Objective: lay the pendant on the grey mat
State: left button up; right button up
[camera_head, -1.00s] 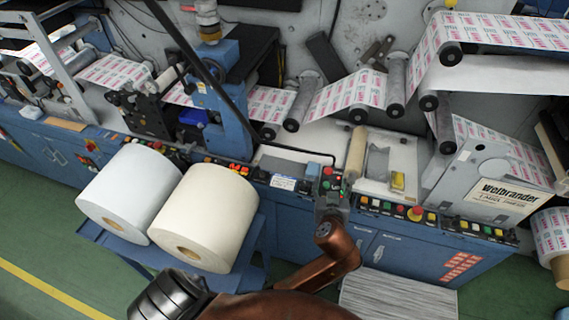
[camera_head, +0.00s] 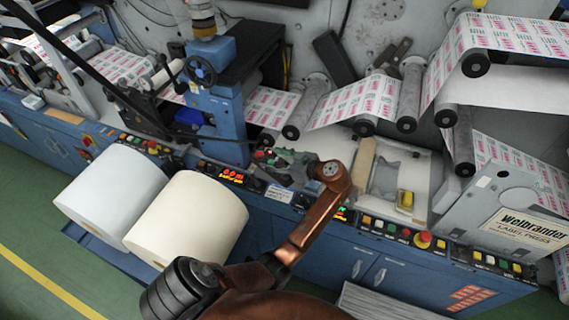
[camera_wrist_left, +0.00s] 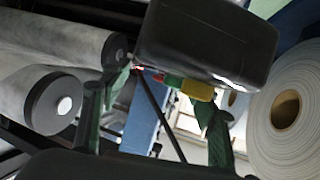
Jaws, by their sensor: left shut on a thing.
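The pendant (camera_head: 268,156), a dark box with red and green buttons, is held by my left gripper (camera_head: 285,165) in front of the machine's control strip. In the left wrist view the pendant (camera_wrist_left: 205,40) fills the top, with red, green and yellow buttons on its near edge. The fingers of my left gripper (camera_wrist_left: 155,110) are shut on it, one on each side. The grey mat appears to be the grey patch (camera_head: 388,178) on the pale deck, right of the gripper; the pendant is apart from it. My right gripper is not in view.
A yellow block (camera_head: 405,200) sits at the deck's front right, and a tan roller (camera_head: 361,165) at its left. Buttons line the console (camera_head: 385,228) in front. A blue column (camera_head: 215,90) rises behind.

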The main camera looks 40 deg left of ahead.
pick_arm(q)
notch_tip(320, 180, down, 8)
jog(key=shift+f, duration=0.2)
jog(key=w, duration=0.2)
jog(key=w+a, duration=0.1)
jog(key=shift+w+a+r+b, duration=0.1)
jog(key=shift+w+r+b, duration=0.1)
jog(key=shift+w+b, duration=0.2)
jog(key=shift+w+a, duration=0.15)
jog(key=shift+w, duration=0.3)
jog(key=w, duration=0.1)
jog(key=w+a, duration=0.1)
jog(key=w, duration=0.1)
jog(key=shift+w, duration=0.15)
jog(key=shift+f, duration=0.5)
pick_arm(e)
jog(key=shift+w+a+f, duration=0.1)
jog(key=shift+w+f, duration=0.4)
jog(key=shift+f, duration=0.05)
pick_arm(q)
jog(key=o, duration=1.8)
jog(key=shift+f, duration=0.15)
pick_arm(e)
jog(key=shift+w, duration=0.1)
